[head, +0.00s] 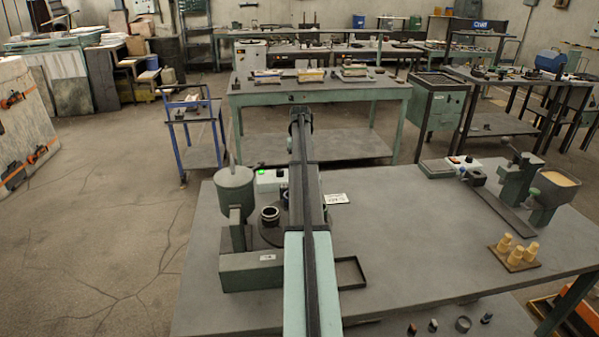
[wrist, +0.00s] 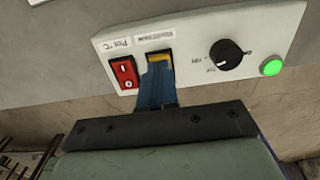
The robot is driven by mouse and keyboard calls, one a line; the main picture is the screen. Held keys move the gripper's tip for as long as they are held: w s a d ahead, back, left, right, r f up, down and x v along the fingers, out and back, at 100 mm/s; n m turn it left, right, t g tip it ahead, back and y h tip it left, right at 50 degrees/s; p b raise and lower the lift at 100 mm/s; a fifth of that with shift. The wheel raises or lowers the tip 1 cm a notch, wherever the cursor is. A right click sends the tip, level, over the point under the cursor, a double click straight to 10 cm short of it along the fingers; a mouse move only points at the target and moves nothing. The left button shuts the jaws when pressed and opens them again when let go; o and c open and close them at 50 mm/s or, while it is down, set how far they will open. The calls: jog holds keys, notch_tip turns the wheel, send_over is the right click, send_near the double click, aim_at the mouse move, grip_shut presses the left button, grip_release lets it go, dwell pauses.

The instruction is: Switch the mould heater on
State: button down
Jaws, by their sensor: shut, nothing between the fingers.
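A white control panel (wrist: 200,50) fills the upper wrist view. It carries a red rocker switch (wrist: 123,72), a yellow rocker switch (wrist: 160,56), a black knob (wrist: 226,54) and a lit green lamp (wrist: 271,66). Small labels sit by the switches; I cannot read surely which is the mould heater's. My gripper (wrist: 158,72) is shut and empty, its blue fingertips in front of the lower part of the yellow switch. I cannot tell whether they press it. In the head view the white panel box (head: 268,182) shows left of my arm, which hides my gripper.
A green pot on a stand (head: 234,188) and a dark ring-shaped part (head: 270,215) stand near the panel on the grey bench (head: 420,230). A small black tray (head: 348,272) lies right of my arm. Yellow pieces (head: 516,252) stand at the right; the bench's middle is clear.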

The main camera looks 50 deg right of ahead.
jog(key=shift+f, duration=0.75)
dwell(0.5)
jog(key=shift+r, duration=3.55)
